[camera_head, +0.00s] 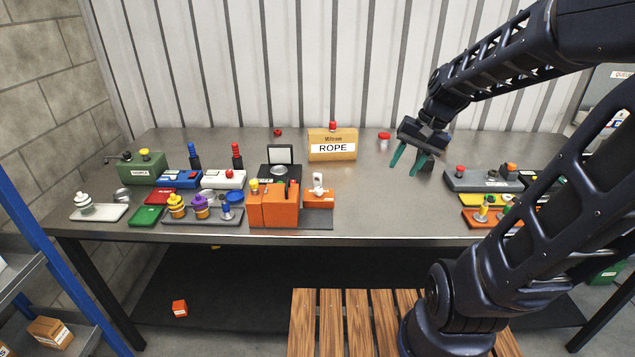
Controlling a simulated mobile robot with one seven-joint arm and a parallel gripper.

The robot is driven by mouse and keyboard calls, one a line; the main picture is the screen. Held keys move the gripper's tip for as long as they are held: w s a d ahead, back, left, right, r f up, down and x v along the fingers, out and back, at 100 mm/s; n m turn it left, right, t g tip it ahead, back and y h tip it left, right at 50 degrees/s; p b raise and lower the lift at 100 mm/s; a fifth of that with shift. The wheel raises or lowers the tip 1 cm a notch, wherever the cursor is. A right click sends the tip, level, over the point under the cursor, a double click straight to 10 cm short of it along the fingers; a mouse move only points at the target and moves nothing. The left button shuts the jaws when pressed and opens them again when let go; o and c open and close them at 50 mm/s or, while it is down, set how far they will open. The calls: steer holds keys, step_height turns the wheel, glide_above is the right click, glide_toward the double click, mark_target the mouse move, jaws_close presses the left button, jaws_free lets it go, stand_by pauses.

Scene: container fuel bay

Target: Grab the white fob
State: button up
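A small white upright piece (318,183), which looks like the white fob, stands on an orange block (319,199) near the front middle of the metal table. Its exact shape is too small to tell. My gripper (408,162) hangs above the table to the right of it and farther back, clear of it. The teal fingers are apart, and nothing shows between them.
A larger orange box (273,208) stands directly left of the white piece. A box marked ROPE (332,145) is behind it. Several coloured items crowd the left side, and coloured blocks (484,180) stand at the right. The table (385,210) is clear between.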

steer(key=w+a+f+m+t+y, duration=0.1)
steer(key=w+a+f+m+y, duration=0.3)
steer(key=w, duration=0.5)
steer(key=w+a+f+m+t+y, duration=0.1)
steer(key=w+a+f+m+y, duration=0.4)
steer(key=w+f+m, duration=0.3)
steer(key=w+a+f+m+t+y, duration=0.1)
steer(key=w+a+f+m+y, duration=0.3)
steer(key=w+f, duration=0.5)
steer(key=shift+w+a+f+m+y, duration=0.15)
steer(key=shift+a+m+y, duration=0.1)
steer(key=shift+m, duration=0.25)
steer(key=shift+w+a+m+y, duration=0.15)
steer(key=shift+a+m, duration=0.05)
steer(key=shift+m, duration=0.3)
glide_above(313, 187)
steer(key=shift+w, duration=0.4)
jaws_close()
